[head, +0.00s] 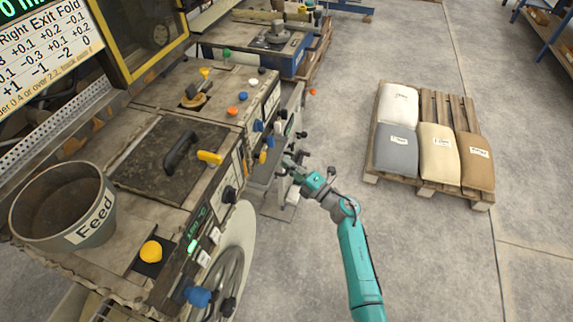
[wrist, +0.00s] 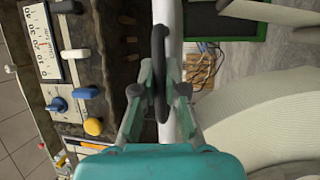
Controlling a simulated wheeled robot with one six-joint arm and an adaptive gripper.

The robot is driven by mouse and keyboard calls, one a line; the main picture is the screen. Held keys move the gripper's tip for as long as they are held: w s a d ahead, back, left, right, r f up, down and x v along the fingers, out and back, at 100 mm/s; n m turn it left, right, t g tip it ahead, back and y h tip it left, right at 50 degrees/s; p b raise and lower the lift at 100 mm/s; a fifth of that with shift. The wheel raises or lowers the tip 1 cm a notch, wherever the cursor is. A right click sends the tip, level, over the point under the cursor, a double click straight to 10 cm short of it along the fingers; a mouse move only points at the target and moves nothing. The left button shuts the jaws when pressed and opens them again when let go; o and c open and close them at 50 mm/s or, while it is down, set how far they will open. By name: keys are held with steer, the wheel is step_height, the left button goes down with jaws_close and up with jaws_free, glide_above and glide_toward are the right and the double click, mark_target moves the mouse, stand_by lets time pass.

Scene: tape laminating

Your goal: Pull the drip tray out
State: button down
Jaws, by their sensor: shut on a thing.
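My gripper (head: 291,164) reaches the right side of the machine in the head view. In the wrist view its two fingers (wrist: 160,95) are shut on a dark looped handle (wrist: 158,48). The handle stands in front of a pale grey strip, which looks like the front edge of the drip tray (wrist: 167,14). In the head view the grey tray (head: 262,172) shows low at the machine's side, left of my gripper. How far it sticks out of the machine I cannot tell. My gripper hides part of the handle.
The machine's side carries knobs and levers, including a yellow knob (wrist: 93,126) close to my gripper. A bucket marked Feed (head: 62,205) stands on the machine. A pallet with several sacks (head: 432,198) lies to the right. The floor between (head: 335,130) is clear.

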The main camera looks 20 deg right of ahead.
steer(key=s+d, duration=0.9)
steer(key=d, duration=0.3)
steer(key=shift+s+d, duration=0.15)
steer(key=shift+d, duration=0.25)
steer(key=c, duration=1.2)
jaws_free()
steer(key=v, duration=1.2)
steer(key=shift+f, duration=0.1)
